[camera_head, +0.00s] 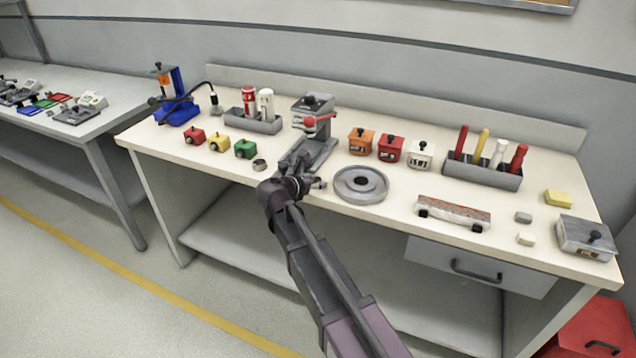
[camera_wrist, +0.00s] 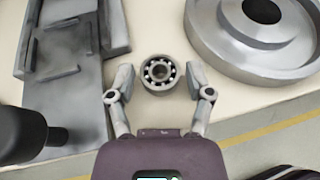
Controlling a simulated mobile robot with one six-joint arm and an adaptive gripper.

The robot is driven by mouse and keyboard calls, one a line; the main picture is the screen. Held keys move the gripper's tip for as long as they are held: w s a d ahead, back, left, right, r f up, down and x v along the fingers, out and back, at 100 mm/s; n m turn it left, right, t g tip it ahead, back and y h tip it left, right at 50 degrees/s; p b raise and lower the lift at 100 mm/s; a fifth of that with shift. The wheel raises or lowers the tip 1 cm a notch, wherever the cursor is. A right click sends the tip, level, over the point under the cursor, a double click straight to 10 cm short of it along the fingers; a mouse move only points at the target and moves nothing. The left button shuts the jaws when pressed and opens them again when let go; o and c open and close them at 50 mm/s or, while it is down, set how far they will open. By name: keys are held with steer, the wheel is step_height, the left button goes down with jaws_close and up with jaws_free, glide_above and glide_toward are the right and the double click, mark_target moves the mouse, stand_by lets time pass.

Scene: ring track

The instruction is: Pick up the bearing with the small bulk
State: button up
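A small steel bearing (camera_wrist: 159,73) with visible balls lies flat on the cream bench top in the wrist view. My gripper (camera_wrist: 159,82) is open, with one finger on each side of the bearing and a gap to each. Its height above the bench is hard to judge. In the head view my gripper (camera_head: 306,184) is over the front of the bench, between the press and the round disc, and mostly hides that bearing. Another small ring-shaped part (camera_head: 260,165), possibly a bearing, sits left of the press.
The grey press (camera_head: 318,128) with a red handle stands behind my gripper; its base (camera_wrist: 65,70) is close on the left. A wide metal disc (camera_head: 361,185) is close on the right.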

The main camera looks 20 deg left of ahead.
mark_target(314, 181)
jaws_close()
steer(key=shift+r, duration=0.2)
step_height(314, 181, up, 3)
steer(key=p, duration=0.3)
steer(key=s+d+r+p, duration=0.1)
steer(key=s+p, duration=0.1)
steer(key=s, duration=1.4)
steer(key=shift+d+r, duration=0.15)
steer(key=shift+r, duration=0.15)
